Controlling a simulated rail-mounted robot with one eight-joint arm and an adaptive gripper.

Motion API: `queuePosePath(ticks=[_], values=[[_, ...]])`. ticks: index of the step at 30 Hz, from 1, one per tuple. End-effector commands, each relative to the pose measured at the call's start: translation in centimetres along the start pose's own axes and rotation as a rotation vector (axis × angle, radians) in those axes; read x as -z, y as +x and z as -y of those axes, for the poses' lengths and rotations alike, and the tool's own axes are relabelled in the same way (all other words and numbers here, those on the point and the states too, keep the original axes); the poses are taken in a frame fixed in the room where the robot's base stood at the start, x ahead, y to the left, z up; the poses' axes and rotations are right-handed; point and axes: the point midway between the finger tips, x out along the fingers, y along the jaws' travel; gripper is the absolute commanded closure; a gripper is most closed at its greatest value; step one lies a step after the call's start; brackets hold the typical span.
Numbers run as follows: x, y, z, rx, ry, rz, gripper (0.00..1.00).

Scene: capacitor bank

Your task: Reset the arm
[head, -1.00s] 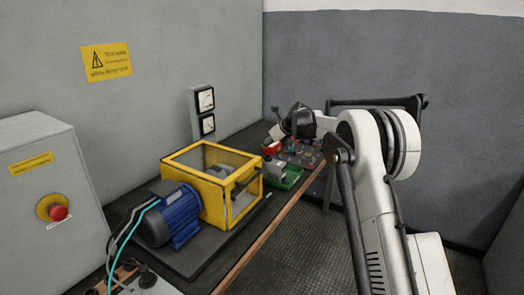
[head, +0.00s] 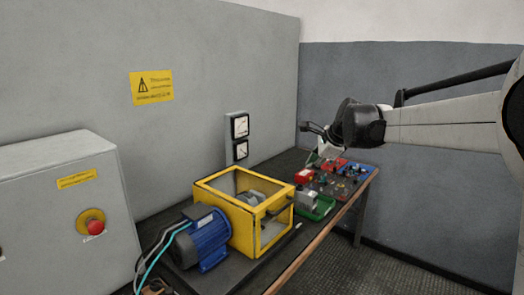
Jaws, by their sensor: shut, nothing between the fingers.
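My arm (head: 445,122) reaches in from the right edge of the head view, its white link nearly level.
A bench (head: 290,273) runs along the left wall with a blue motor (head: 203,238), a yellow guard frame (head: 240,205), a green tray (head: 318,207) and a red-and-dark panel (head: 340,180). Two meters (head: 240,137) hang on the wall. A grey cabinet (head: 55,215) with a red button (head: 95,227) stands left.

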Motion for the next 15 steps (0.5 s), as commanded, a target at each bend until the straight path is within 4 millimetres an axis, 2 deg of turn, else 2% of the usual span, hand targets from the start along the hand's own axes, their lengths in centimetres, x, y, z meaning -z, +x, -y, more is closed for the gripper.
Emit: queuePosePath(ticks=[1, 6, 15], values=[[-0.3, -1.4, -1.2, 0.0, -0.053, -0.01, 1.0], [-0.8, -5.3, -5.2, -0.006, -0.258, -0.048, 1.0], [-1.0, -11.1, -13.4, -0.033, -0.619, -0.112, 1.0]])
